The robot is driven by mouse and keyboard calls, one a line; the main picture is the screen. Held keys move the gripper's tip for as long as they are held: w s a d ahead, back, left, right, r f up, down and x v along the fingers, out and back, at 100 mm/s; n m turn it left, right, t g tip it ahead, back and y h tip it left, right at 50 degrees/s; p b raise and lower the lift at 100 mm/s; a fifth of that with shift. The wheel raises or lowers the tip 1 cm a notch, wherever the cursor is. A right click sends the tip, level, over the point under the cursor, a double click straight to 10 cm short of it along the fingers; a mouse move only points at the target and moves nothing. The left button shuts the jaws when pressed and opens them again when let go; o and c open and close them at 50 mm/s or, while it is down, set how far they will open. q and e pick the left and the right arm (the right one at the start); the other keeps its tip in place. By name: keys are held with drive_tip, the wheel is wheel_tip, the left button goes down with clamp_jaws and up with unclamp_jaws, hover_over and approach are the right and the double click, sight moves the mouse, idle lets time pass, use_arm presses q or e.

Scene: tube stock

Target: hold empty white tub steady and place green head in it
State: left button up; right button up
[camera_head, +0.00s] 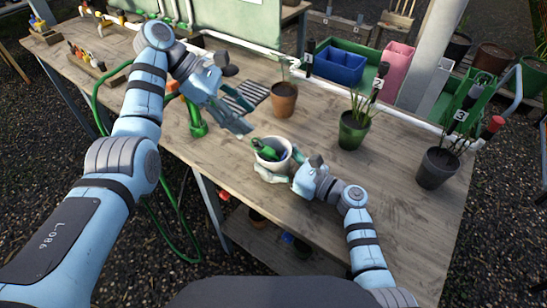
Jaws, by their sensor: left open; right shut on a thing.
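The white tub (285,166) stands on the wooden table with its opening facing up. A green object (267,151), which looks like the green head, lies inside it, with something dark beside it. My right gripper (295,167) is at the tub's right side and is shut on its wall or rim; the exact contact is partly hidden. My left gripper (243,118) is open and empty, above the table up and to the left of the tub, apart from it.
A terracotta pot (284,100), a green pot (353,132) and a black pot (437,168) with plants stand behind and right. Blue, pink and grey bins (340,66) line the back. Bare wood lies right of the tub.

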drive_tip(key=o, duration=1.2)
